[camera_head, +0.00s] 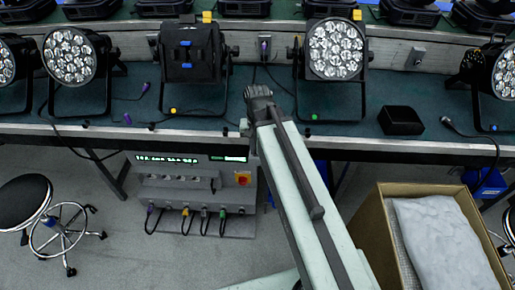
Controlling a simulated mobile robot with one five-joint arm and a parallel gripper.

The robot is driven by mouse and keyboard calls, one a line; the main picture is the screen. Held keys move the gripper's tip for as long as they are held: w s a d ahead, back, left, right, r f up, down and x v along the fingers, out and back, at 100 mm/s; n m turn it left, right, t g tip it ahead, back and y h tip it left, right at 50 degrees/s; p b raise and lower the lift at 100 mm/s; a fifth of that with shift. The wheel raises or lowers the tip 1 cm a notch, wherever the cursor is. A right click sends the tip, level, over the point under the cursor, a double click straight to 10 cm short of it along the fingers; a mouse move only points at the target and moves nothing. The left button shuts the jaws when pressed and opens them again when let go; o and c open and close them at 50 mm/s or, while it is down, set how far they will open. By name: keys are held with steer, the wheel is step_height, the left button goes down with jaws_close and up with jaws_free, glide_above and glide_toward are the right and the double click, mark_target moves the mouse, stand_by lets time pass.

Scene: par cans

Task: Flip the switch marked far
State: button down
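I cannot make out a switch marked far; no label is readable at this size. Small grey boxes that may be switches or sockets sit on the ledge behind the table, one at the centre (264,48) and one at the right (416,57). My gripper (259,92) is at the end of my pale green arm, over the table's front part, apart from both small boxes. Its fingers are too small and dark to tell open from shut.
Several par cans stand on the dark green table (220,122), including a lit-face one (335,48) and one turned away (190,55). A black open box (401,120) lies right. A cardboard box (385,235) stands front right; a stool (25,200) front left. Cables trail about.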

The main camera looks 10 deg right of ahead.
steer(key=shift+w+d+g, duration=0.1)
steer(key=shift+w+g, duration=0.45)
steer(key=shift+g, duration=0.15)
steer(key=shift+g+y+b, duration=0.4)
steer(key=shift+g+y, duration=0.1)
steer(key=shift+g, duration=0.1)
steer(key=shift+s+r, duration=0.1)
steer(key=c, duration=1.3)
jaws_free()
steer(key=p+v, duration=0.7)
steer(key=v, duration=0.1)
